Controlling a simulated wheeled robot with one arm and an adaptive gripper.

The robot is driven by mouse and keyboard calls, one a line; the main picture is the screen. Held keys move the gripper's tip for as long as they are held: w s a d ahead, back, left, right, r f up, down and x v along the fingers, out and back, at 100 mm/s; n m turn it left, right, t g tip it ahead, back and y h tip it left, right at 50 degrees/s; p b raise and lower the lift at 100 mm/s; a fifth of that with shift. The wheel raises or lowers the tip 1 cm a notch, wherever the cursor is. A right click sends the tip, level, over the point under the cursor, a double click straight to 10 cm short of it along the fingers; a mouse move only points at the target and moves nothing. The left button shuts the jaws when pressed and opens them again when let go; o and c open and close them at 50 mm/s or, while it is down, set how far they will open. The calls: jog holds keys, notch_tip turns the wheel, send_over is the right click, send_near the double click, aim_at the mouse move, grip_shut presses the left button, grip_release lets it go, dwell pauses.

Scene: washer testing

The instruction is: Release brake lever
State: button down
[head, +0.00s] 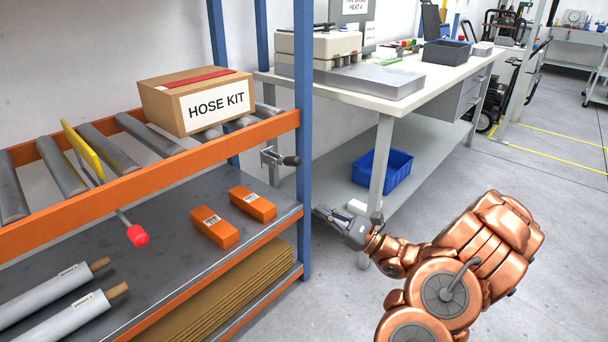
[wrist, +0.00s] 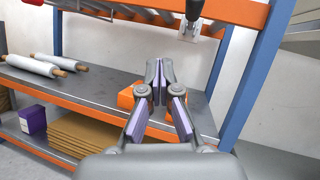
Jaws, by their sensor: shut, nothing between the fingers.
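Two levers show on the orange-railed roller rack; I cannot tell which is the brake lever. One has a red knob (head: 138,235) on a thin metal rod sticking out from the rail at left; part of a red knob also shows at the top left of the wrist view (wrist: 33,2). The other has a black handle (head: 291,160) on a metal bracket beside the blue post; it also shows at the top of the wrist view (wrist: 193,12). My gripper (head: 322,213) is shut and empty, right of the post and below the black handle, apart from both levers.
A box marked HOSE KIT (head: 202,100) sits on the rollers, right of a yellow plate (head: 82,150). Two orange boxes (head: 253,203) lie on the shelf below. The blue post (head: 304,110) stands beside my gripper.

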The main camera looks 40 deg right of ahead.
jog(key=d+h, duration=0.1)
jog(key=d+m+t, duration=0.1)
jog(key=d, duration=0.1)
jog(key=s+d+f+m+h, duration=0.1)
jog(key=shift+d+f+t+h, duration=0.1)
jog(key=shift+d+t+h, duration=0.2)
jog(key=shift+t, duration=0.1)
jog(key=shift+a, duration=0.1)
jog(key=b, duration=0.3)
send_near(287, 161)
jog(key=w+f, duration=0.3)
jog(key=w, duration=0.1)
jog(key=shift+w+a+r+b, duration=0.1)
jog(key=shift+w+r+b, duration=0.15)
jog(key=shift+r, duration=0.35)
jog(key=shift+w+a+r+b, duration=0.15)
jog(key=shift+r+b, duration=0.15)
jog(key=shift+r, duration=0.3)
jog(key=shift+w+d+r+b, duration=0.1)
jog(key=shift+w+r+b, duration=0.15)
jog(key=shift+r, duration=0.35)
jog(key=shift+r, duration=0.1)
